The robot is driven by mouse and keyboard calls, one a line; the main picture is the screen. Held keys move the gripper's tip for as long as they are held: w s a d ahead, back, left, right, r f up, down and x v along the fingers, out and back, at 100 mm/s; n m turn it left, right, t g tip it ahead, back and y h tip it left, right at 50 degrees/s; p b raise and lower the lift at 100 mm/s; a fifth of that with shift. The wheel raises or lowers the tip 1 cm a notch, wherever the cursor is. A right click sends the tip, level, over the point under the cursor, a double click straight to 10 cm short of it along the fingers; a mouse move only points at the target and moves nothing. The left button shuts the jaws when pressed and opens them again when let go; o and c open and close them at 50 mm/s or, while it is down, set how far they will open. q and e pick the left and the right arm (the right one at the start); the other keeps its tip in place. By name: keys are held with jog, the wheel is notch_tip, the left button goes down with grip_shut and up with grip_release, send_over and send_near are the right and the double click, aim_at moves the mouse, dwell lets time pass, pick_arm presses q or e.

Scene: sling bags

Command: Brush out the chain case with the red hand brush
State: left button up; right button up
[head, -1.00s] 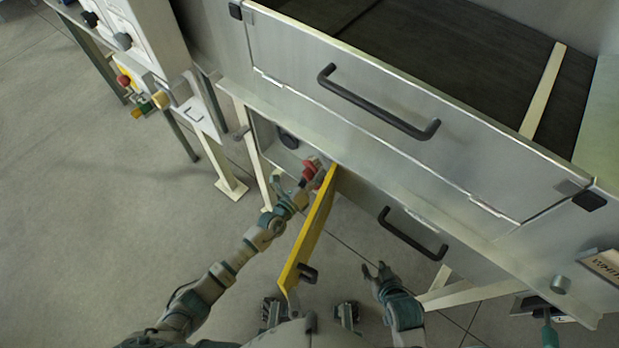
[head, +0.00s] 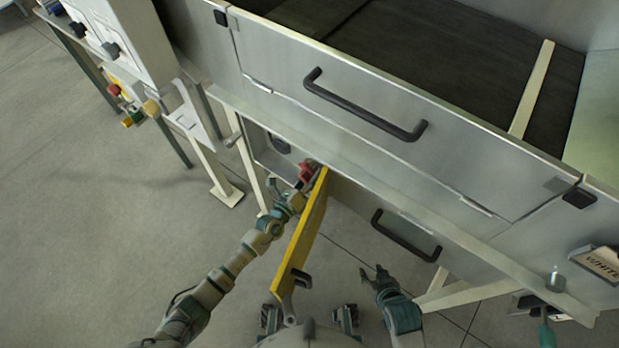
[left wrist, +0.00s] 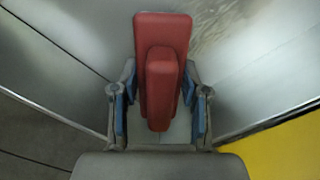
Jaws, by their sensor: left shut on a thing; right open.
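The red hand brush (head: 307,171) is in my left gripper (head: 303,182), at the opening of the chain case (head: 262,150) under the large metal tray. In the left wrist view the red brush (left wrist: 162,45) stands between the blue-padded fingers (left wrist: 160,110), which are shut on its handle. Its bristles are hidden. Grey smudges show on the metal behind it. The yellow door (head: 308,240) of the case hangs open, just right of my left forearm. My right gripper (head: 378,278) is open and empty, below the lower black handle.
A metal tray front with a black handle (head: 365,105) overhangs the case. A lower panel has another black handle (head: 405,235). A control box with knobs (head: 112,50) and a bracketed post (head: 222,185) stand at left. Floor at lower left is clear.

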pick_arm(q)
jog(key=shift+w+d, duration=0.1)
jog(key=shift+w+a, duration=0.2)
jog(key=shift+w, duration=0.05)
pick_arm(e)
jog(key=shift+a+f, duration=0.15)
jog(key=shift+a, duration=0.2)
pick_arm(q)
jog(key=shift+w+d, duration=0.1)
jog(key=shift+r, duration=0.1)
